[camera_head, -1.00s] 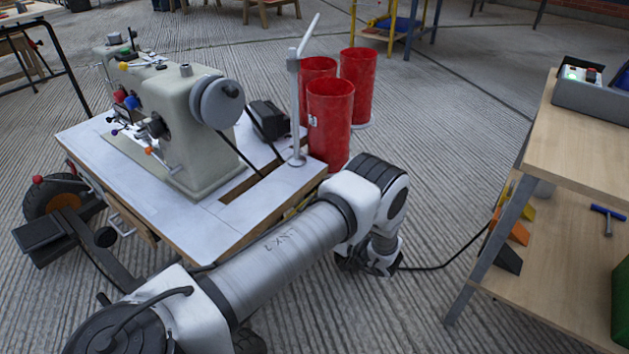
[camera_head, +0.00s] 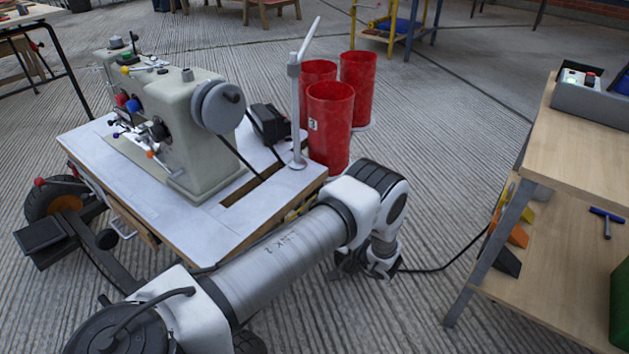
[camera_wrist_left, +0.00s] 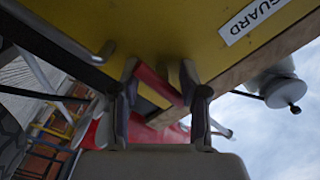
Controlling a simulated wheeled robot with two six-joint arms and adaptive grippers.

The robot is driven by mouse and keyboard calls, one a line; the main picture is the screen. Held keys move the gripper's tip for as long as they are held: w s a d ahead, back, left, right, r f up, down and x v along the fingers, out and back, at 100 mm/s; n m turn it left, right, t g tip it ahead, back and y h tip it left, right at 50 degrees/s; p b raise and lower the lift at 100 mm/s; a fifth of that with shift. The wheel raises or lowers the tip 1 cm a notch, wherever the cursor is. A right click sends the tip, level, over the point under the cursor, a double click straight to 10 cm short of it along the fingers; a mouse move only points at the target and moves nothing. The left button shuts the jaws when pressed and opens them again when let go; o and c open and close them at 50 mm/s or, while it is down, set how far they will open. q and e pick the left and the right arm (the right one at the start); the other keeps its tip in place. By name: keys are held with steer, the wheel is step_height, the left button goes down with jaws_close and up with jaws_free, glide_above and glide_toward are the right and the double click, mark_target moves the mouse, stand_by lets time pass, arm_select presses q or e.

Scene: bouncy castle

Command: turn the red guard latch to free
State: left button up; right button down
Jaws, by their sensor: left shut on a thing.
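The red guard latch (camera_wrist_left: 157,86) shows in the left wrist view as a slanted red bar against the yellow guard panel (camera_wrist_left: 160,28), which bears a white "GUARD" label (camera_wrist_left: 256,17). My left gripper (camera_wrist_left: 163,100) is shut on the latch, one finger on each side of it. In the head view my left arm crosses in front of the sewing machine table (camera_head: 135,215) and bends down, with its dark gripper end (camera_head: 350,265) low beside the table's right side. The latch is hidden there, and only a yellow sliver of the guard (camera_head: 302,207) shows. My right gripper is not in view.
A grey sewing machine (camera_head: 185,125) stands on the table. Red bins (camera_head: 331,125) stand behind its right corner. A wooden shelf unit (camera_head: 560,250) is at the right, with a dark cable running toward it. The floor between table and shelf is open.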

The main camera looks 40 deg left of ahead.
arm_select(q)
steer(key=shift+w+r, duration=0.1)
steer(key=shift+w, duration=0.1)
steer(key=o, duration=1.4)
steer(key=shift+d, duration=0.15)
steer(key=w+d, duration=0.1)
steer(key=d, duration=1.1)
steer(key=shift+w, duration=0.1)
